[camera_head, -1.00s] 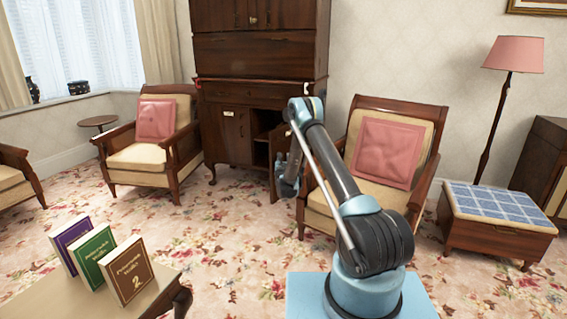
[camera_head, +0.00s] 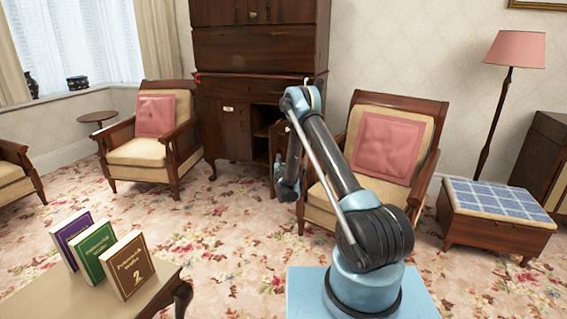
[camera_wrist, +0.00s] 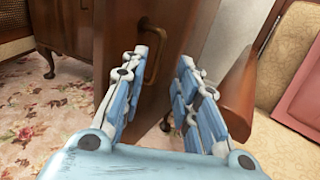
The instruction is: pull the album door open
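The dark wood cabinet (camera_head: 262,88) stands against the back wall. Its lower right door (camera_head: 279,138) stands swung out, with a dark opening to its left; my arm hides part of it. In the wrist view a wooden door panel (camera_wrist: 150,90) with a curved metal handle (camera_wrist: 153,54) fills the middle. My gripper (camera_wrist: 163,60) is open, with one finger on each side of the handle in the picture. I cannot tell whether a finger touches the door. In the head view my gripper (camera_head: 287,186) is low in front of the cabinet, partly behind my arm.
An armchair with a pink cushion (camera_head: 386,148) stands close to the right of the door. Another armchair (camera_head: 150,150) stands left of the cabinet. A footstool (camera_head: 495,212) is at the right. A table with several books (camera_head: 130,265) is front left. Carpet between is clear.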

